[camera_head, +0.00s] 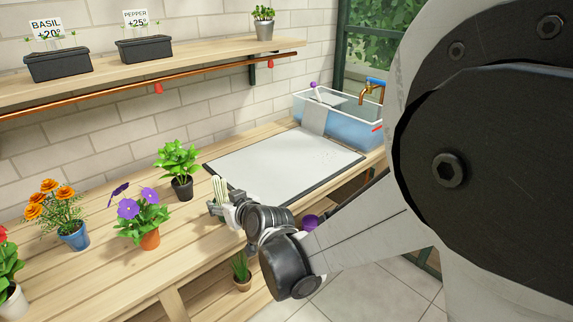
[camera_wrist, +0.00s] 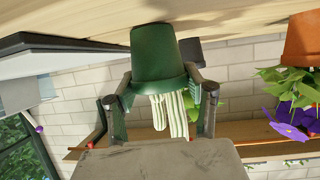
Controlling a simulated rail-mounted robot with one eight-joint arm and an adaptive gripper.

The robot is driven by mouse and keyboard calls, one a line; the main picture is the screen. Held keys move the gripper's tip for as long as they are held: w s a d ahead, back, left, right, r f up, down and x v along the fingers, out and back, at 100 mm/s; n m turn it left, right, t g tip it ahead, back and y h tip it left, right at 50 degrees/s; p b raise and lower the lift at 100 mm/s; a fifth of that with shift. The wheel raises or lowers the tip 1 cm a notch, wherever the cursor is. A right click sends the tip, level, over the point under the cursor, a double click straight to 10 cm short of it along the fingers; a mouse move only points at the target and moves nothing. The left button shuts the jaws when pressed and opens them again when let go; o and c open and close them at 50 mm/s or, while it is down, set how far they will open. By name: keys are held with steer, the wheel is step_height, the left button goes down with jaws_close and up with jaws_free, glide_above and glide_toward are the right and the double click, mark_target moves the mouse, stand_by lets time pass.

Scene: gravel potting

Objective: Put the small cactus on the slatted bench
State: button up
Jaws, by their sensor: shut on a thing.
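A small pale-green columnar cactus (camera_head: 219,188) stands upright at the front edge of the slatted wooden bench (camera_head: 185,232). My gripper (camera_head: 219,208) is shut around its pot, which it mostly hides in the head view. In the wrist view, which is upside down, the dark green pot (camera_wrist: 158,55) sits between my two fingers (camera_wrist: 162,88), with the pale ribbed stems (camera_wrist: 172,115) hanging below it in the picture. The pot's base is close to the bench surface (camera_wrist: 95,25); I cannot tell whether they touch.
A leafy plant (camera_head: 180,165) in a black pot stands behind and left of the cactus. A purple-flowered plant (camera_head: 143,215) in a terracotta pot stands further left. A grey-white mat (camera_head: 285,165) lies to the right. Another potted plant (camera_head: 241,270) is below the bench.

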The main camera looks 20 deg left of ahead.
steer(key=shift+f, duration=0.2)
steer(key=o, duration=1.3)
steer(key=shift+r, duration=0.1)
